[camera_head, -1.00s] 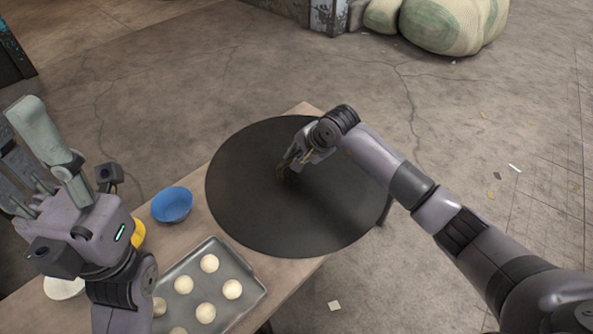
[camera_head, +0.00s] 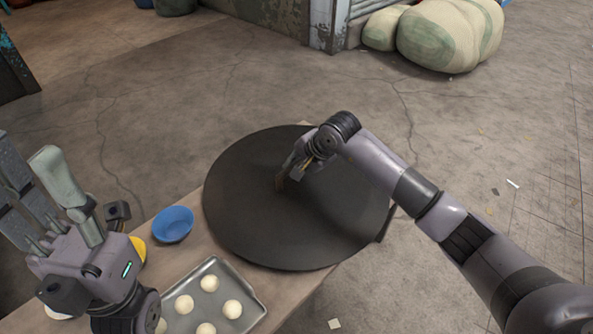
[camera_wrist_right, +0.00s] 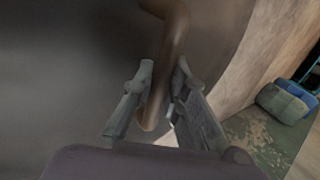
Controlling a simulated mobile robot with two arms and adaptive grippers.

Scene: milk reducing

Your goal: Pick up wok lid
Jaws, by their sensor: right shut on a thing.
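The wok lid (camera_head: 265,225) is a large dark disc at the far end of the table in the head view. Its brown handle (camera_head: 280,183) stands near its middle. My right gripper (camera_head: 296,170) is at the handle. In the right wrist view my right gripper (camera_wrist_right: 160,95) has its two fingers on either side of the brown handle (camera_wrist_right: 172,45) and is shut on it. The dark lid surface (camera_wrist_right: 60,80) fills the left of that view. My left gripper (camera_head: 45,195) is raised at the left with its fingers apart, holding nothing visible.
A blue bowl (camera_head: 173,224) stands left of the lid. A metal tray (camera_head: 247,318) with several pale dough balls lies in front. A yellow bowl (camera_head: 138,251) is partly hidden by my left arm. Green-white sacks (camera_head: 440,35) lie on the floor at the back.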

